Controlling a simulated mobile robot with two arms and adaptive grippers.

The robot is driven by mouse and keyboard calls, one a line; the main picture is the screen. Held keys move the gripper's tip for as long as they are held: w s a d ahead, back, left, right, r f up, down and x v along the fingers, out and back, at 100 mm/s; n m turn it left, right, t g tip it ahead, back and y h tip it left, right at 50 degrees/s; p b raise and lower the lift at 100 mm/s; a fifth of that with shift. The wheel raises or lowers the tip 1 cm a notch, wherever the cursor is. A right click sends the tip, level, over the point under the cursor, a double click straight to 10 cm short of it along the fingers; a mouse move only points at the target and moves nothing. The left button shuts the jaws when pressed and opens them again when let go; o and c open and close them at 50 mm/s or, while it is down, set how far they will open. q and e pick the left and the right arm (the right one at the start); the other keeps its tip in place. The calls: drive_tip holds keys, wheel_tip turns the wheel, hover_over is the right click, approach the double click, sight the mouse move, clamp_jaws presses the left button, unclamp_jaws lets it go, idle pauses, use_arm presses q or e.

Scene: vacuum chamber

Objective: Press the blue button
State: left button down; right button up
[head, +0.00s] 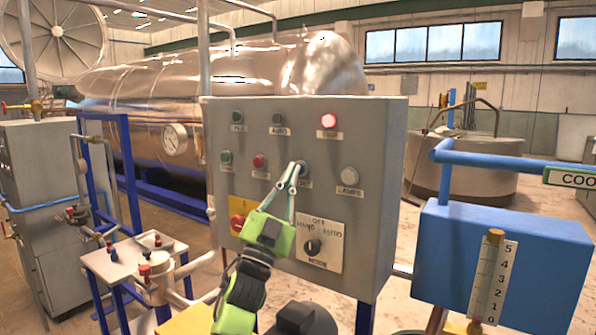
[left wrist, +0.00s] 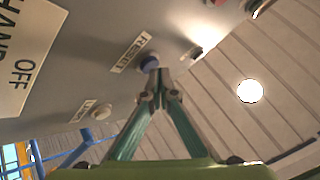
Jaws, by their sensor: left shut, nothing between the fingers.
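The blue button (left wrist: 148,62) sits on the grey control panel (head: 375,125), beside a white label. In the head view the blue button (head: 302,167) is partly hidden behind my fingertips, in the middle row. My left gripper (head: 295,170) is shut and empty, reaching up to the panel face from below. In the left wrist view the closed fingertips of the left gripper (left wrist: 158,76) are right at the blue button, overlapping its lower edge. I cannot tell whether they touch it or whether it is pushed in. My right gripper is not in view.
Around it are a red button (head: 258,161), a white button (head: 349,174), a lit red lamp (head: 328,120), a rotary mode switch (head: 313,247) and a red emergency knob (head: 237,222). A blue box (head: 530,240) with a gauge stands right; a small valve table (head: 125,262) stands left.

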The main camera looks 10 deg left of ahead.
use_arm(q)
drive_tip(key=shift+w+d, duration=0.15)
drive_tip(key=shift+w, duration=0.2)
idle(0.3)
drive_tip(key=shift+s, duration=0.15)
drive_tip(key=shift+s+a, duration=0.3)
drive_tip(key=shift+s, duration=0.35)
drive_tip(key=s, duration=0.1)
drive_tip(key=s+a+p, duration=0.1)
drive_tip(key=s, duration=0.1)
drive_tip(key=s+p, duration=0.1)
drive_tip(key=shift+s+a, duration=0.35)
drive_tip(key=shift+f, duration=0.1)
idle(0.7)
